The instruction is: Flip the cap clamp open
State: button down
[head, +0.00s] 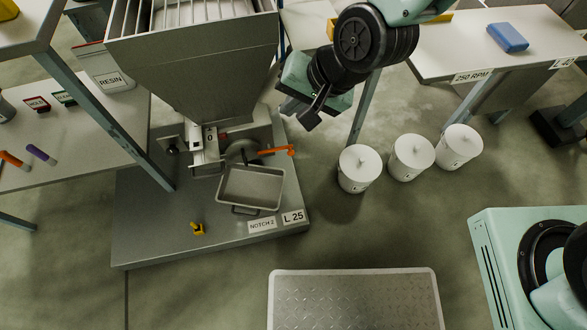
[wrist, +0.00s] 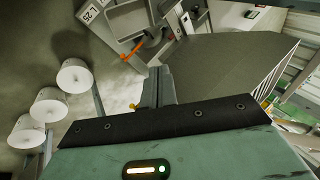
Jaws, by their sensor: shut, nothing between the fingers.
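A lever with an orange handle (head: 277,151) sticks out to the right from a round grey fitting (head: 242,151) under the hopper; this may be the cap clamp, but I cannot tell for sure. The orange handle also shows in the wrist view (wrist: 132,50). My gripper (head: 308,120) is shut and empty, up and to the right of the handle in the head view and apart from it. In the wrist view my gripper's fingers (wrist: 157,86) are together, below and right of the handle in the picture. The hopper partly hides the fitting.
The big grey hopper (head: 195,75) stands left of my gripper. A metal pan (head: 250,187) sits below the fitting on the grey base (head: 150,235). Several white lidded buckets (head: 411,158) stand on the floor at right. A table with a blue block (head: 507,38) is behind them.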

jog(key=w+a+f+m+t+y+b, duration=0.1)
jog(key=w+a+f+m+t+b, duration=0.3)
jog(key=f, duration=0.6)
jog(key=w+f+m+y+b, duration=0.1)
jog(key=w+f+m+b, duration=0.1)
jog(key=f+m+b, duration=0.65)
jog(key=w+a+f+m+t+b, duration=0.1)
jog(key=w+f+m+t+b, duration=0.2)
jog(key=f, duration=0.9)
jog(key=d+f+m+t+h+b, duration=0.2)
jog(key=d+f+m+b, duration=0.2)
jog(key=f, duration=0.6)
jog(key=d+f+m+t+h+b, duration=0.2)
jog(key=d+f+m+h+b, duration=0.1)
jog(key=f+m+b, duration=0.6)
notch_tip(320, 180, down, 2)
jog(key=shift+s+d+f+m+h, duration=0.25)
jog(key=shift+s+d+m+h, duration=0.1)
jog(key=shift+s+m, duration=0.1)
jog(key=shift+w, duration=0.1)
